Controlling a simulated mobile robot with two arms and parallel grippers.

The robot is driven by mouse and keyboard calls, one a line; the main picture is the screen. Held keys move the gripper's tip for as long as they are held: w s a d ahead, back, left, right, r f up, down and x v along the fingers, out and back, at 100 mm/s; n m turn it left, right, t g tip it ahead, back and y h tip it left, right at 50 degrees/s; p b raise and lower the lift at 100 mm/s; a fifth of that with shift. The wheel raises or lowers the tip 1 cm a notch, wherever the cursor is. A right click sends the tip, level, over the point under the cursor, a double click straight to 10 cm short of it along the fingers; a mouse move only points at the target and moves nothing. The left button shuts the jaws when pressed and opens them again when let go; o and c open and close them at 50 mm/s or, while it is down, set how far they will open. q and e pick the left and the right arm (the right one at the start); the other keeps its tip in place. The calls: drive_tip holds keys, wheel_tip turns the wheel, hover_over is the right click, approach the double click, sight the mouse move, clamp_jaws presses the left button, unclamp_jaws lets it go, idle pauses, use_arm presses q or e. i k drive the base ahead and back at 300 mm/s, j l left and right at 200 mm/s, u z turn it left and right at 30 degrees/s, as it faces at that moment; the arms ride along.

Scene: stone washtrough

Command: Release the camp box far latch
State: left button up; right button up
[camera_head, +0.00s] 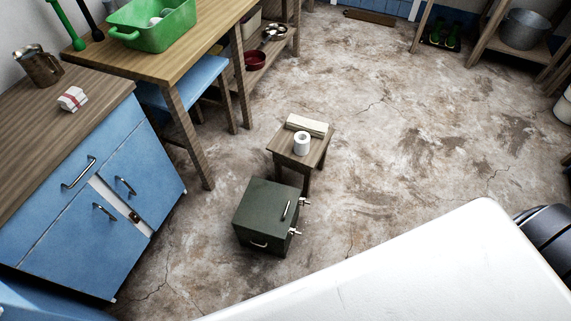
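The camp box (262,209) is a dark green box standing on the floor near the middle of the camera_head view. It has a handle on its top and another handle on its front side. Two small metal latches stick out from its right side. The far latch (305,202) is the upper one in the picture, and the near latch (295,232) is lower. Both are too small to tell whether they are fastened. Neither of my grippers is in view.
A small wooden stool (285,146) with a white roll (301,142) and a pale block (306,125) stands just behind the box. Blue cabinets (75,235) and a wooden table (175,50) are at left. The cracked floor (400,150) to the right is clear.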

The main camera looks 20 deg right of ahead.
sight(294, 230)
drive_tip(key=k+l, duration=0.1)
drive_tip(key=l, duration=0.3)
drive_tip(key=k+l, duration=0.15)
drive_tip(key=l, duration=0.25)
drive_tip(key=k+l, duration=0.1)
drive_tip(key=l, duration=0.3)
